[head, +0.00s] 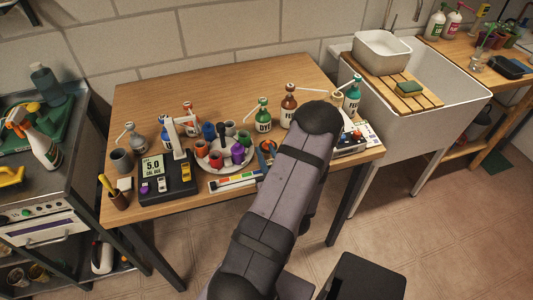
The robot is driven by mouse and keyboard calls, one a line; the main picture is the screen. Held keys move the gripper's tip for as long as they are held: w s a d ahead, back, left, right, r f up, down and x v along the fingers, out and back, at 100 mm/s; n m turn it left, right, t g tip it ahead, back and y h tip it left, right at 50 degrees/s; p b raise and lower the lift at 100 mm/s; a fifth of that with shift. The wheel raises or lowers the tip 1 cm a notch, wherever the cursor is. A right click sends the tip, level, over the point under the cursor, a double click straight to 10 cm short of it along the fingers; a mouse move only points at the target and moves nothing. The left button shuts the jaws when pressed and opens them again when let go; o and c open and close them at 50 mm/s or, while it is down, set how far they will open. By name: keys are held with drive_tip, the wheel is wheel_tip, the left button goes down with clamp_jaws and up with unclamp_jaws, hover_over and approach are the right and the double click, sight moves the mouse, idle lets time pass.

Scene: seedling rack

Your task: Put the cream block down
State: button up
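I cannot make out the cream block for certain in the head view. A small pale block (124,184) sits at the left front of the wooden table (215,88), beside a brown cup; I cannot tell whether it is the cream block. My arm reaches up across the right half of the table and covers part of it. My gripper does not show, so whether it holds anything is hidden.
A black meter (168,182), a round white tray (222,166) of small coloured pots and a colour strip (236,181) crowd the table front. Several pump bottles, including a green one (263,117), stand behind. The back left tabletop is clear. A sink (440,85) adjoins at right.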

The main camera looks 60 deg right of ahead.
drive_tip(key=shift+o, duration=1.4)
drive_tip(key=shift+s+a, duration=0.3)
drive_tip(key=shift+s, duration=0.1)
drive_tip(key=shift+r+b+v, duration=0.25)
drive_tip(key=shift+b+v, duration=0.35)
drive_tip(key=shift+v, duration=1)
drive_tip(key=shift+r+b+v, duration=0.2)
drive_tip(key=shift+b+v, duration=0.35)
drive_tip(key=shift+v, duration=1)
drive_tip(key=shift+c, duration=0.2)
